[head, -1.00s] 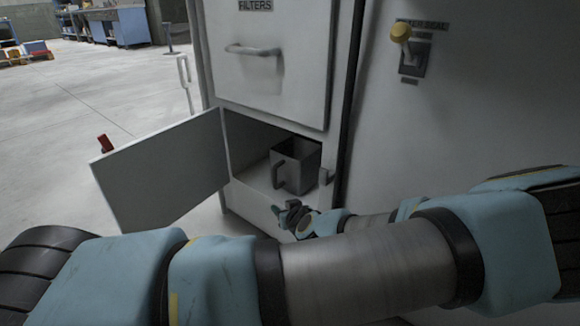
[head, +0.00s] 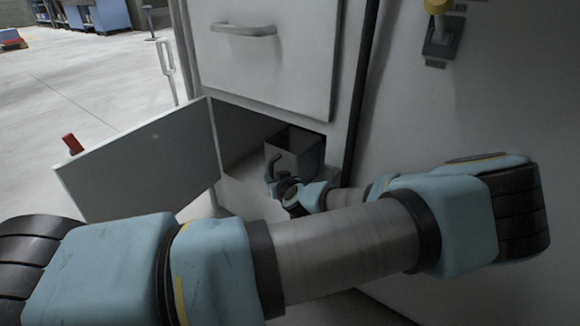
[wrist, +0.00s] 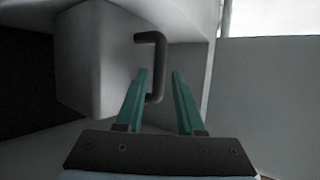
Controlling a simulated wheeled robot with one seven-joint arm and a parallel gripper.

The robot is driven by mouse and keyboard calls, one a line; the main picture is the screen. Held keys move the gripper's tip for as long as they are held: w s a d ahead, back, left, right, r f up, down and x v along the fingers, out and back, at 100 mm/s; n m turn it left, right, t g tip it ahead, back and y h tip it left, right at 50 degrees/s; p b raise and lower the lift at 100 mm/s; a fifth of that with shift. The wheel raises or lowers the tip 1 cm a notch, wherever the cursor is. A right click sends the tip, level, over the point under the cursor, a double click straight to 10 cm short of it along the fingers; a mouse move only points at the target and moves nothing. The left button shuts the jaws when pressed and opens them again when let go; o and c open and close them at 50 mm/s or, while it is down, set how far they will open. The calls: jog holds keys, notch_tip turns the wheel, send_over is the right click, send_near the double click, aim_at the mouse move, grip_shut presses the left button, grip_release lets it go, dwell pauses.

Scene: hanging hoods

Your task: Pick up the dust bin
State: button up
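The dust bin (head: 297,149) is a grey open-topped box inside the open lower compartment of the cabinet. Its dark handle (head: 272,165) faces outward. In the wrist view the bin (wrist: 97,62) is at the left, and its bent handle (wrist: 158,70) stands out from its face. My gripper (head: 270,178) is at the compartment's mouth, close to the handle. In the wrist view my two green fingers (wrist: 161,72) are apart. The handle's lower end appears between them, nearer the left finger. I cannot tell whether it touches. The bin's lower part is hidden behind my arm in the head view.
A closed drawer (head: 262,65) with a bar handle is above. A flat panel with a yellow-knobbed lever (head: 438,25) stands at the right.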

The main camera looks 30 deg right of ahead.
aim_at(272, 176)
jog(key=b+x, duration=0.2)
jog(key=x, duration=0.2)
jog(key=shift+w+f, duration=0.2)
jog(key=shift+f, duration=0.1)
grip_shut()
dwell(1.1)
jog(key=shift+r, duration=0.1)
